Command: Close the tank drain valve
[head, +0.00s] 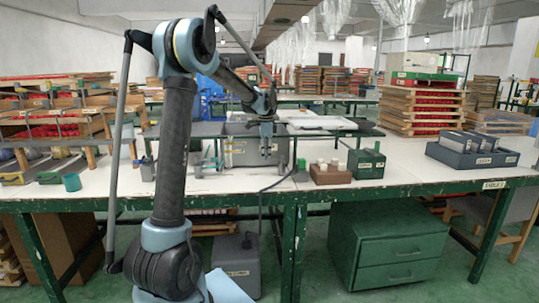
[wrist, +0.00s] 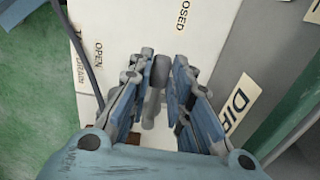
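In the wrist view a grey valve handle (wrist: 156,85) shows between the fingers of my gripper (wrist: 164,66). The fingers are apart; the handle is close to the left finger, with a gap to the right one. Whether the left finger touches it I cannot tell. The OPEN label (wrist: 98,54) is left of the gripper and the CLOSED label (wrist: 183,14) is above it, on the white tabletop. A grey tank (wrist: 250,75) with a partly hidden "DIP" label is at the right. In the head view my gripper (head: 266,150) points down in front of the grey tank (head: 240,152); the valve is unclear there.
A dark hose (head: 277,184) runs down to a grey container (head: 237,262) under the table. Right of the gripper stand a brown block with white jars (head: 331,176) and a green box (head: 367,164). A dark blue bin (head: 472,157) is farther right. Bare tabletop (head: 408,165) lies between.

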